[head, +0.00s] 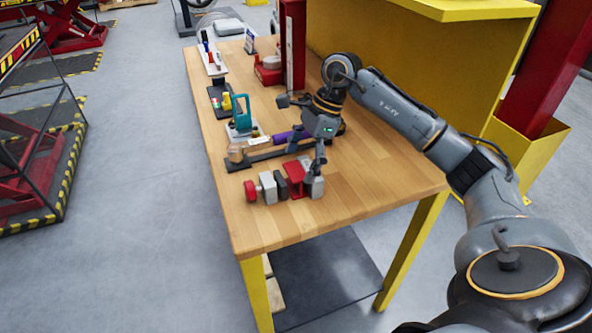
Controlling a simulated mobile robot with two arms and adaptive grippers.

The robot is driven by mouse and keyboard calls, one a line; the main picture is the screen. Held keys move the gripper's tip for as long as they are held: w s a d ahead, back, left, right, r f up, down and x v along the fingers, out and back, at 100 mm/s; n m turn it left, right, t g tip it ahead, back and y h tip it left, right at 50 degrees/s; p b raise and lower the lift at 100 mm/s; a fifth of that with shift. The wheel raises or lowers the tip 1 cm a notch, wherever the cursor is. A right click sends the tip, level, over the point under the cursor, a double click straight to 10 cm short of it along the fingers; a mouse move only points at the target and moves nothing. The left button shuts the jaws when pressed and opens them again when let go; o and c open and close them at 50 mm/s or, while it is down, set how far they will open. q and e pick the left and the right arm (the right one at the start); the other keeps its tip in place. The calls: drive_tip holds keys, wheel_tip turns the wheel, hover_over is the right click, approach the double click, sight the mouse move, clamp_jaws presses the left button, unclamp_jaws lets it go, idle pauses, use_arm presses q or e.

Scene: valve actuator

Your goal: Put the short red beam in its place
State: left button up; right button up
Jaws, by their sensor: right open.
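A red block-like part (294,178), which may be the short red beam, sits on the near part of the wooden table (350,200). It stands in a row with grey and dark blocks and a round red end piece (250,190). My right gripper (301,136) is open over the table, just behind this row. One of its fingers points down beside the red part; I cannot tell if they touch. The red part is partly hidden by neighbouring blocks. The place for the beam cannot be made out. My left gripper is out of view.
A long dark bar (262,157) and a purple cylinder (283,137) lie near the gripper. A teal-handled tool (242,116) and small trays line the left edge. A red post (293,45) and yellow panel (400,55) stand behind. The front right tabletop is clear.

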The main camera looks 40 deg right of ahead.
drive_tip(key=v, duration=0.8)
drive_tip(key=shift+d+r, duration=0.2)
drive_tip(key=shift+r, duration=0.2)
